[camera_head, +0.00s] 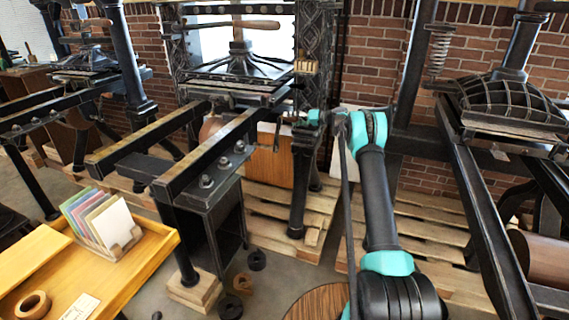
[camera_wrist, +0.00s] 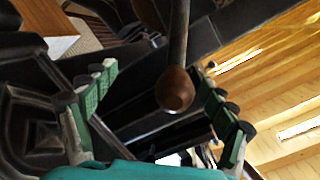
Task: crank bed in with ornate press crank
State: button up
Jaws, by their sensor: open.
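The ornate press (camera_head: 308,40) stands at centre, with patterned dark columns. Its bed (camera_head: 235,92) lies beneath the platen, at the back end of two long rails (camera_head: 140,145). My gripper (camera_head: 298,119) is beside the right side of this press, below the bed's level. In the wrist view my gripper (camera_wrist: 162,108) is open, with its green-padded fingers spread apart. The crank's brown wooden handle (camera_wrist: 175,88), on a metal rod, shows between the fingers, with space on both sides. The handle (camera_head: 276,137) looks small and partly hidden in the head view.
Another press (camera_head: 515,105) stands at the right and one (camera_head: 85,70) at the left. Wooden pallets (camera_head: 400,235) lie under the presses. A wooden table (camera_head: 150,245) with a rack of coloured cards is at lower left. Dark rollers (camera_head: 257,260) lie on the floor.

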jog(key=shift+s, duration=0.1)
jog(key=v, duration=0.7)
jog(key=shift+d+r, duration=0.2)
jog(key=shift+d, duration=0.15)
dwell(0.5)
jog(key=shift+s, duration=0.2)
jog(key=s+d+r+m+g+h, duration=0.15)
jog(key=s+h, duration=0.25)
jog(key=s, duration=1.1)
jog(key=s+r+m+h, duration=0.15)
jog(key=s+h, duration=0.25)
jog(key=s, duration=1.1)
jog(key=s+d+f+h, duration=0.2)
jog(key=s+d+f, duration=0.1)
jog(key=s, duration=0.8)
jog(key=s+d+f+m+h, duration=0.1)
jog(key=s+d+f+h, duration=0.1)
jog(key=s, duration=1)
jog(key=s+d+f+m+h, duration=0.1)
jog(key=s+d+f+h, duration=0.2)
jog(key=s, duration=0.9)
notch_tip(320, 180, down, 3)
jog(key=shift+s+d+r, duration=0.15)
jog(key=shift+d+r, duration=0.05)
jog(key=shift+d, duration=0.8)
